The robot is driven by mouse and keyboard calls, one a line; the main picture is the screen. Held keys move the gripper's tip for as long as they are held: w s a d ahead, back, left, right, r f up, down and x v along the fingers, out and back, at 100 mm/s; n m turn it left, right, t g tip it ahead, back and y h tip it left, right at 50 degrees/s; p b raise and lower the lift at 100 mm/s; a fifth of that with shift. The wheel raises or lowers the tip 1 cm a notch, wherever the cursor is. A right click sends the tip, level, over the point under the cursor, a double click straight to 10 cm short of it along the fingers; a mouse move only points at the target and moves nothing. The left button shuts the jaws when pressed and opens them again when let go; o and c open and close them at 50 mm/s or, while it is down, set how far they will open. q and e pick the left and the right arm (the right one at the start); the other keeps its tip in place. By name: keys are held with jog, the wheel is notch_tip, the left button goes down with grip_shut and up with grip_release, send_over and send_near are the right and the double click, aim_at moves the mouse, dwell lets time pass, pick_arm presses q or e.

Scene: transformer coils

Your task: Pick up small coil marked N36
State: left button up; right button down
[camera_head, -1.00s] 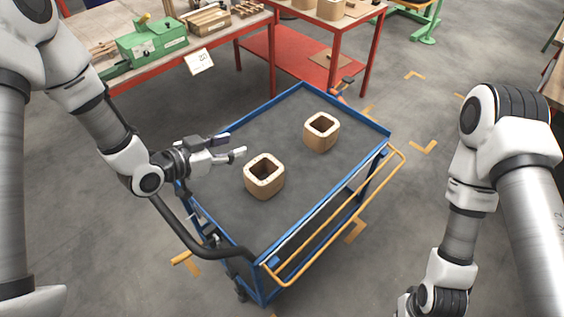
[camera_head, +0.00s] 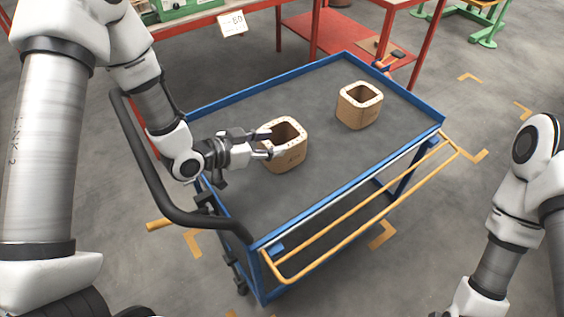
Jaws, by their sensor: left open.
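Two small tan coils, each a rounded square tube with an open top, stand on the grey top of a blue-framed cart (camera_head: 240,200). The nearer coil (camera_head: 290,157) is at the cart's left middle; faint marks on its front face are too small to read. The farther coil (camera_head: 359,107) stands behind it to the right, and I cannot read a marking on it. My left gripper (camera_head: 268,143) is open at the left side of the nearer coil, its fingertips overlapping the coil in the picture. Whether they touch it I cannot tell. My right gripper is out of view.
The cart has a raised blue rim and a yellow handle rail (camera_head: 370,215) on its right side. A red-framed workbench with a white label sign (camera_head: 232,22) stands behind. The cart top between and around the coils is clear.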

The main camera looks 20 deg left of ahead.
aim_at(291, 144)
pick_arm(q)
jog(key=x, duration=0.2)
jog(key=f+x, duration=0.1)
jog(key=x, duration=0.2)
jog(key=p+x, duration=0.1)
jog(key=x, duration=0.2)
jog(key=shift+a+f, duration=0.2)
jog(key=shift+f, duration=0.2)
jog(key=shift+r, duration=0.1)
grip_shut()
